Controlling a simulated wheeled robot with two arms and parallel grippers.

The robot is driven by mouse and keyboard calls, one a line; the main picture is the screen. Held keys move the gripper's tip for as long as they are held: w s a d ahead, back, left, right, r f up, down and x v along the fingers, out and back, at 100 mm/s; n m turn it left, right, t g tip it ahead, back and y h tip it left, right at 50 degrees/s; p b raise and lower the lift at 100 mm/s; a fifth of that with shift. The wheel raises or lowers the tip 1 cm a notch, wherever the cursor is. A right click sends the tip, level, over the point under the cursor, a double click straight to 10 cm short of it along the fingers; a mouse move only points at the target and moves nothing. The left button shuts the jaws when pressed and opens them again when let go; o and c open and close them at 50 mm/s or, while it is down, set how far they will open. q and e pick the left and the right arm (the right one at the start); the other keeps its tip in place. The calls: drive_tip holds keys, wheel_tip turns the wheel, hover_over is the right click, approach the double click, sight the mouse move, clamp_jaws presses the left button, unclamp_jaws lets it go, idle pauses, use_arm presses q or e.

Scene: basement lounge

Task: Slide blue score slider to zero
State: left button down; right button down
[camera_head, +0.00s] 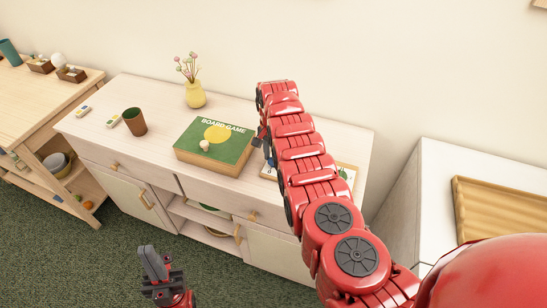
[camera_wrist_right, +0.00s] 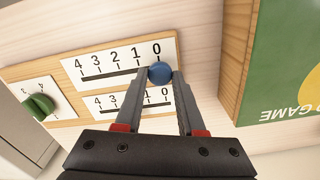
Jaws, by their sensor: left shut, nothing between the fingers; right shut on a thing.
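The blue score slider (camera_wrist_right: 160,73) is a round knob on the upper number strip (camera_wrist_right: 110,58) of the score board, in the right wrist view. It sits just below the 0, at the end of the dark slot. My right gripper (camera_wrist_right: 159,77) is shut on the blue slider, with one finger on each side. In the head view the board (camera_head: 347,171) is mostly hidden behind my right arm, and the slider cannot be made out. My left gripper (camera_head: 154,264) is shut and empty, low in front of the cabinet.
A second number strip (camera_wrist_right: 104,101) lies below, partly covered by my fingers, beside a green knob (camera_wrist_right: 39,105). The board game box (camera_head: 213,142) is close by. A cup (camera_head: 134,121) and yellow vase (camera_head: 195,95) stand on the cabinet top (camera_head: 160,96).

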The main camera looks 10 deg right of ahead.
sight(271, 159)
drive_tip(key=c, duration=0.8)
unclamp_jaws()
drive_tip(key=shift+w+a, duration=0.1)
drive_tip(key=shift+a, duration=0.1)
drive_tip(key=o, duration=0.3)
drive_tip(key=shift+r, duration=0.1)
wheel_tip(271, 159, up, 17)
drive_tip(key=b, duration=0.3)
drive_tip(key=shift+r, duration=0.15)
